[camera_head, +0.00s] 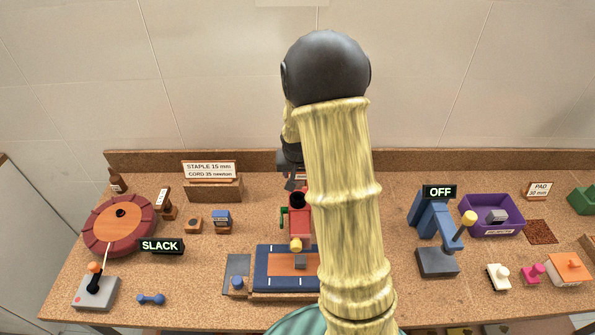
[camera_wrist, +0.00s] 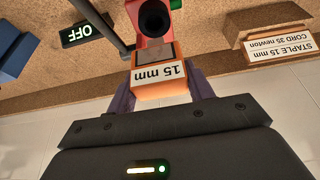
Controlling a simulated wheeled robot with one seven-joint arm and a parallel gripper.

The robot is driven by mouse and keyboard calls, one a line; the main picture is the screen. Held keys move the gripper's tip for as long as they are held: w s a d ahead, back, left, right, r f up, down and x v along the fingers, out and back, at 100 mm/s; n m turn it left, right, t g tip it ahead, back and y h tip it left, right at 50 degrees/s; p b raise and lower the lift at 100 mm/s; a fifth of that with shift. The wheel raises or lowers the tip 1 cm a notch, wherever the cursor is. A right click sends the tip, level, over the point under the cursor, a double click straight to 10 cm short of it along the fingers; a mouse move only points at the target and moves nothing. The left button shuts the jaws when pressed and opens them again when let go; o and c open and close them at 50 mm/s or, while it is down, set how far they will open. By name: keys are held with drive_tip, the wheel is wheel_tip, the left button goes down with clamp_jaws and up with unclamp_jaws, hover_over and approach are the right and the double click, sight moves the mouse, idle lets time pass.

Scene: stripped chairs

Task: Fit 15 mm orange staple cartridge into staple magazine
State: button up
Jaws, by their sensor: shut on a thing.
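The orange cartridge (camera_wrist: 163,91), with a white label reading 15 mm, is between the two purple fingers of my gripper (camera_wrist: 161,80) in the wrist view. My gripper is shut on it. The red stapler body (camera_wrist: 152,46), with a dark round opening (camera_wrist: 156,17), lies just beyond the cartridge's far end. I cannot tell whether the two touch or how far the cartridge is inside. In the head view the red stapler (camera_head: 299,222) stands at the bench middle, and my gripper (camera_head: 292,178) is at its back end, partly hidden by my arm.
A sign (camera_head: 209,170) reads STAPLE 15 mm and CORD 35 newton. A blue press with an OFF display (camera_head: 440,192) and a purple bin (camera_head: 490,231) stand right. A blue-edged pad (camera_head: 262,281) lies in front.

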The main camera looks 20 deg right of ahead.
sight(297, 188)
drive_tip(key=shift+w+f+b, duration=0.1)
drive_tip(key=shift+f+b, duration=0.8)
drive_tip(key=shift+f, duration=0.5)
drive_tip(key=shift+f, duration=0.15)
idle(0.4)
drive_tip(key=shift+f+b, duration=0.1)
drive_tip(key=shift+b, duration=0.25)
drive_tip(key=shift+f, duration=0.3)
drive_tip(key=shift+f+b, duration=0.1)
drive_tip(key=shift+b, duration=0.2)
drive_tip(key=shift+f, duration=0.3)
drive_tip(key=shift+f+b, duration=0.2)
drive_tip(key=shift+b, duration=0.2)
drive_tip(key=shift+f, duration=0.2)
drive_tip(key=shift+a+f, duration=0.1)
